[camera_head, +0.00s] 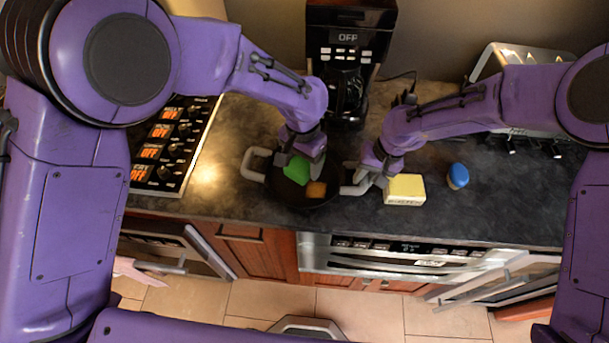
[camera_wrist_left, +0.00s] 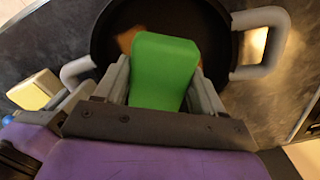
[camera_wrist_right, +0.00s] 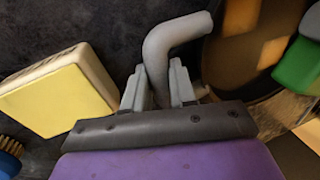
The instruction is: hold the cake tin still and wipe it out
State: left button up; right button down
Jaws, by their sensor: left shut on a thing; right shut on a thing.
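The cake tin (camera_head: 300,203) is a dark round pan with two grey loop handles, on the counter in the head view. An orange-brown patch (camera_head: 316,189) shows on its inside floor. My left gripper (camera_head: 299,160) is shut on a green block-like wiper (camera_head: 297,170) and holds it inside the tin; the green wiper (camera_wrist_left: 163,70) fills the jaws in the left wrist view. My right gripper (camera_head: 367,178) is shut on the tin's right handle (camera_head: 350,190); that handle (camera_wrist_right: 165,45) runs between its fingers in the right wrist view. Whether the wiper touches the tin's floor is hidden.
A yellow-and-white box-like block (camera_head: 405,190) and a blue-topped brush (camera_head: 457,176) stand right of the tin. A coffee maker (camera_head: 348,60) is behind, a stove control panel (camera_head: 172,145) at left, a toaster (camera_head: 530,60) at back right. The counter's front edge is close to the tin.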

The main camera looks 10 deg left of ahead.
aim_at(313, 187)
pick_arm(q)
jog(key=shift+s+d, duration=0.15)
jog(key=shift+d, duration=0.6)
jog(key=shift+s+d, duration=0.15)
jog(key=shift+d, duration=0.6)
jog(key=shift+f, duration=2.6)
jog(key=shift+f, duration=0.65)
jog(key=shift+a, duration=0.15)
